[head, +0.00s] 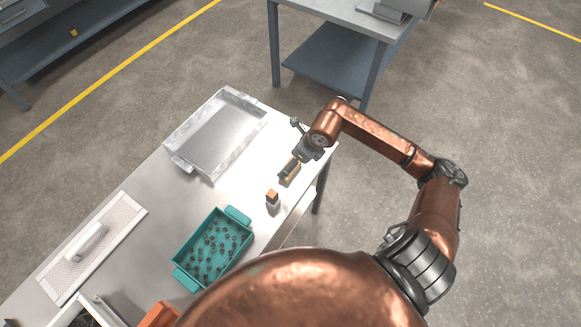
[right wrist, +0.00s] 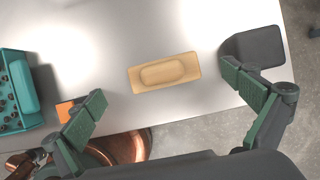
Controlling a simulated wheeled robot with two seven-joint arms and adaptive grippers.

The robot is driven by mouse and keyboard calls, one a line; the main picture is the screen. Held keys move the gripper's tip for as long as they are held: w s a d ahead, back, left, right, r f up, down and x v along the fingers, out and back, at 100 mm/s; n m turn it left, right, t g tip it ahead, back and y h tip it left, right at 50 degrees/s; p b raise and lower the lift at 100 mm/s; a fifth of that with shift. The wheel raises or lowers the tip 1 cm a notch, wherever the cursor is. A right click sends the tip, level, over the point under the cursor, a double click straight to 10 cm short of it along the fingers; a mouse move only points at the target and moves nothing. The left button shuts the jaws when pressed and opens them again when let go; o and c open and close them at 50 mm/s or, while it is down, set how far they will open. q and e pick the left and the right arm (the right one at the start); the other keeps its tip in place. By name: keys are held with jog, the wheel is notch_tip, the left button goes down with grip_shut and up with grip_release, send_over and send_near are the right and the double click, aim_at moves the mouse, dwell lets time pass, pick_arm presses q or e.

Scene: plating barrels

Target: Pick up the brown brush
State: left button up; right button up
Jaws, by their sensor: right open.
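The brown brush (right wrist: 165,73) shows in the right wrist view as a tan wooden block with a raised oval middle, lying flat on the pale table. In the head view a small part of the brush (head: 293,171) shows, partly hidden by my right gripper (head: 293,147). My right gripper is open, and in the right wrist view its two green-padded fingers (right wrist: 163,84) stand wide apart, one to each side of the brush. The fingers appear apart from it, and nothing is between them in their grip. My left gripper is not in view.
A small orange-topped block (head: 272,198) stands near the brush. A teal tray (head: 237,214) of small dark parts lies beyond it. A metal tray (head: 179,163) lies at the back. A dark block (right wrist: 258,47) sits at the table edge near the right finger.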

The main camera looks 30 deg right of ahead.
jog(key=x, duration=0.4)
jog(key=shift+d+f+b, duration=0.1)
jog(key=shift+b, duration=0.2)
